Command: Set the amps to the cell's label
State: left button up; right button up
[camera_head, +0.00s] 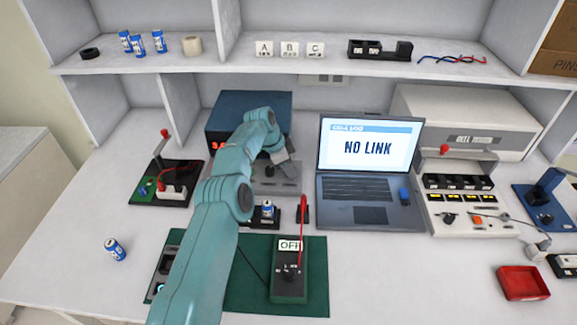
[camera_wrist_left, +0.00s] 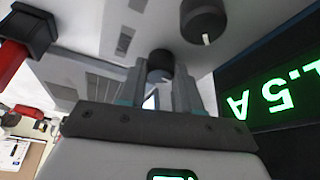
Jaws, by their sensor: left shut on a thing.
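The power supply (camera_head: 250,103) is a dark blue box at the back middle, with a grey front panel and red digits partly hidden by my arm. In the left wrist view its green display (camera_wrist_left: 278,95) reads 1.5 A, tilted. My left gripper (camera_head: 285,160) is at the front panel. In the wrist view its fingers (camera_wrist_left: 160,85) are shut on a black knob (camera_wrist_left: 160,63). A second black knob (camera_wrist_left: 203,20) stands beside it, apart. A blue and white cell (camera_head: 267,209) stands in a black holder; its label is too small to read. My right gripper is out of view.
The laptop (camera_head: 368,150) reads NO LINK. A meter (camera_head: 290,275) reading OFF, with a red lead, sits on the green mat (camera_head: 315,300). A loose cell (camera_head: 115,249) lies at left. A red tray (camera_head: 522,282) and a charger-like unit (camera_head: 465,205) are at right.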

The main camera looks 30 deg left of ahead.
pick_arm(q)
jog(key=shift+r, duration=0.1)
jog(key=o, duration=1)
jog(key=shift+o, duration=0.2)
jog(key=p+v, duration=0.1)
jog(key=v, duration=1.5)
jog(key=shift+s+r, duration=0.1)
jog(key=shift+s, duration=0.05)
